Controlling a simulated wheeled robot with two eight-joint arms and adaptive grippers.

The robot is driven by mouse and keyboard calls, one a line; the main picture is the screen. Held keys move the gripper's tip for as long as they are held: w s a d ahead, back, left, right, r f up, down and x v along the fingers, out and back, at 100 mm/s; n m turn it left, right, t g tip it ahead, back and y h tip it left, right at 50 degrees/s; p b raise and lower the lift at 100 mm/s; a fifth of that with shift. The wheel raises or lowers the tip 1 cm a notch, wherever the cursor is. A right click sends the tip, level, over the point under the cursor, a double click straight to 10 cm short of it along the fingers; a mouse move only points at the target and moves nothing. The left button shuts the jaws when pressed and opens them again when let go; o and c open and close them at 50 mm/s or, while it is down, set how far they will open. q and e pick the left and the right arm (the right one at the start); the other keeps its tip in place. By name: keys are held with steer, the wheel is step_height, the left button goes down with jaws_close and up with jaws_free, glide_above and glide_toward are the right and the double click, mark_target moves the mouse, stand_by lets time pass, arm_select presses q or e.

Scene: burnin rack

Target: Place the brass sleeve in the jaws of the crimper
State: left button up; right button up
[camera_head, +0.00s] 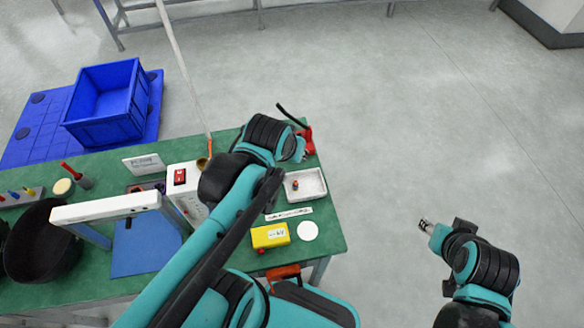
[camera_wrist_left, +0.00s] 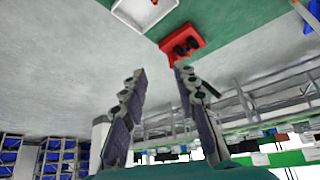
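A small orange-brown piece, which looks like the brass sleeve (camera_head: 295,185), is in a white tray (camera_head: 317,196) at the table's right side. It shows only in part at the top edge of the left wrist view (camera_wrist_left: 154,2). The red crimper (camera_head: 308,139) with a black handle sits at the table's far right corner, partly behind my left wrist. Its red body with two dark round parts shows in the left wrist view (camera_wrist_left: 182,46). My left gripper (camera_wrist_left: 158,72) is open and empty, apart from the crimper; my wrist hides it in the head view. My right gripper (camera_head: 425,225) is off the table's right side, its fingers too small to read.
A yellow box (camera_head: 270,236) with a red button and a white disc (camera_head: 308,231) lie near the front right. A white switch box (camera_head: 181,190) stands left of my left arm. A black bowl (camera_head: 42,250) and blue mat (camera_head: 140,255) are farther left. Floor right of the table is clear.

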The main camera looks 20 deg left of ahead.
arm_select(q)
steer(key=shift+m+t+h, duration=0.3)
steer(key=shift+m+t, duration=0.1)
steer(key=shift+m, duration=0.2)
steer(key=s, duration=0.1)
steer(key=s+d, duration=0.1)
steer(key=s, duration=0.1)
steer(key=s+f, duration=0.1)
steer(key=shift+s+d, duration=0.4)
steer(key=shift+f+b, duration=0.4)
steer(key=shift+f, duration=0.1)
